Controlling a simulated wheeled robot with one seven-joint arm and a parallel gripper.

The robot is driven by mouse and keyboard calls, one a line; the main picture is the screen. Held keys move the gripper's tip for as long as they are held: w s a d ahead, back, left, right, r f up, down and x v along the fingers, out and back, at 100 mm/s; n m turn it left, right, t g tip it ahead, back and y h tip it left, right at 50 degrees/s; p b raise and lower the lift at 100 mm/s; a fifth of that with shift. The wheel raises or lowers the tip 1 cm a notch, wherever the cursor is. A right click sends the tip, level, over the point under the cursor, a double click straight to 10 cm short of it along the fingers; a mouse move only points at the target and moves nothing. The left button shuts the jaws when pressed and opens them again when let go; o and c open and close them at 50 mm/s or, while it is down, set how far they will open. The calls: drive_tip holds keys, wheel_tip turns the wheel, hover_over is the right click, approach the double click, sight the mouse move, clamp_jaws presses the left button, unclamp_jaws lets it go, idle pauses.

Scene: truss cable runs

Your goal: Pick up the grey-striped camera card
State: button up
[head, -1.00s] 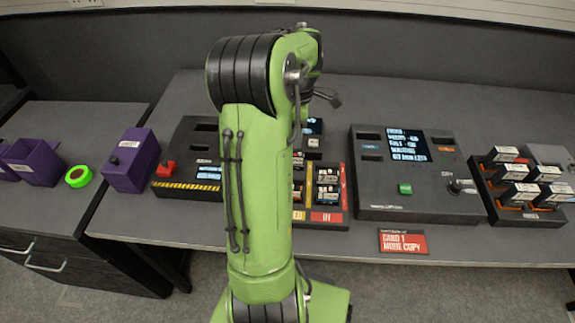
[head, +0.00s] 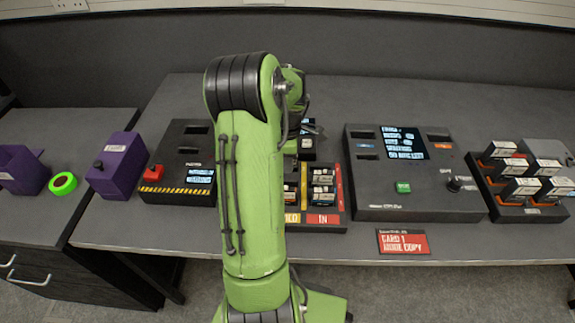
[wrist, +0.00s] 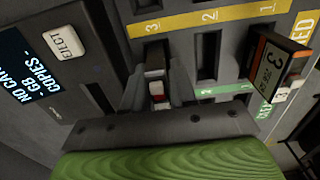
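My gripper (wrist: 157,88) points down at a dark panel with slots in the wrist view. Its two fingers stand on either side of a small white-and-red piece (wrist: 157,92), close to a slot. I cannot tell whether they touch it, and I see no grey stripe on it. In the head view my gripper (head: 310,128) is low over the middle of the bench, partly hidden by my green arm. A black card with an orange stripe and the number 3 (wrist: 275,62) stands to the right in the wrist view. I cannot pick out a grey-striped card for certain.
The card tray (head: 342,215) with red and yellow strips is partly behind my arm. A console with a screen (head: 420,205) stands to its right, then a rack (head: 476,180) of several cards. A red sign (head: 403,242) lies at the front edge. Purple boxes (head: 118,172) are left.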

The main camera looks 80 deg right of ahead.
clamp_jaws()
drive_tip(key=shift+r, duration=0.1)
